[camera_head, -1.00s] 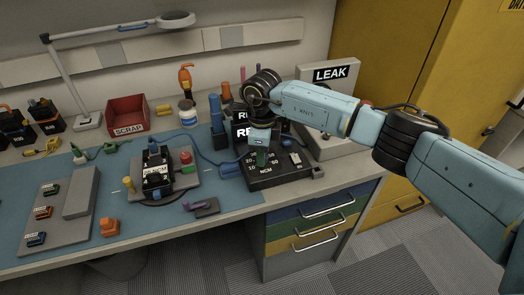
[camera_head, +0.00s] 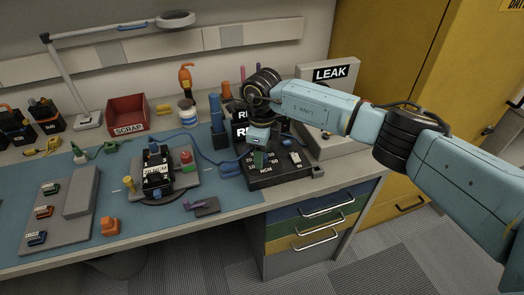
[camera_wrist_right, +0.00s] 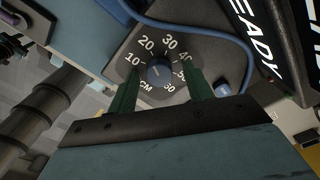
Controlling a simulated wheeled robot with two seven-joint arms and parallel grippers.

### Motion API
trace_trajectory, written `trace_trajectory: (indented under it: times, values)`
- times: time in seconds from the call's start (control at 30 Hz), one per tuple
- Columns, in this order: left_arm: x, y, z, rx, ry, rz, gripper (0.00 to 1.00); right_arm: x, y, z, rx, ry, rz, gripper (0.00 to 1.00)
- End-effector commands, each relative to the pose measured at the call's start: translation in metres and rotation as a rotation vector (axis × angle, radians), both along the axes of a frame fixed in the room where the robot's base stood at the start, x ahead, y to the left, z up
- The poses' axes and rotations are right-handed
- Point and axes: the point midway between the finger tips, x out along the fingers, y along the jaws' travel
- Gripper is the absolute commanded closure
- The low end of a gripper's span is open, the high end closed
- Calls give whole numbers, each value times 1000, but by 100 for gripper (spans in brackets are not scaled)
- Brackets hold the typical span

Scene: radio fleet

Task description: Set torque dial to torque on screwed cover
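The torque dial (camera_wrist_right: 160,70) is a dark round knob with a small white mark, on a black unit (camera_head: 290,176) marked NCM. Numbers from 10 up ring it in the right wrist view. My right gripper (camera_wrist_right: 162,90) is open, with one green finger on either side of the dial; I cannot tell whether they touch it. In the head view the right gripper (camera_head: 260,160) points down over the unit and hides the dial. The cover (camera_head: 157,180) on the dark device bears a white label ending in NCM; its number is too small to read surely. My left gripper is not in view.
A display block with large white letters (camera_head: 240,130) stands right behind the dial unit. A LEAK box (camera_head: 330,73) is to its right. A blue cable (camera_head: 207,150) runs at its left. A red SCRAP bin (camera_head: 126,114) and grey tray (camera_head: 62,215) are farther left.

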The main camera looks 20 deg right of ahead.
Motion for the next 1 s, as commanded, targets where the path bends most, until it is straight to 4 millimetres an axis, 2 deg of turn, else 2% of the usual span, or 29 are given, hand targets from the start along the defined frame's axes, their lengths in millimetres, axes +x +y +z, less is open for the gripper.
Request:
trace_trajectory:
  times: [0.23,0.37,0.8,1.0]
  values:
    - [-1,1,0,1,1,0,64,0,0,0,1,1,1,50]
    - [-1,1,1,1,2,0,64,0,0,11,1,-1,1,50]
    - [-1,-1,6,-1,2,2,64,0,0,104,0,-1,0,50]
    - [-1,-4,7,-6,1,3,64,0,0,128,1,-1,1,50]
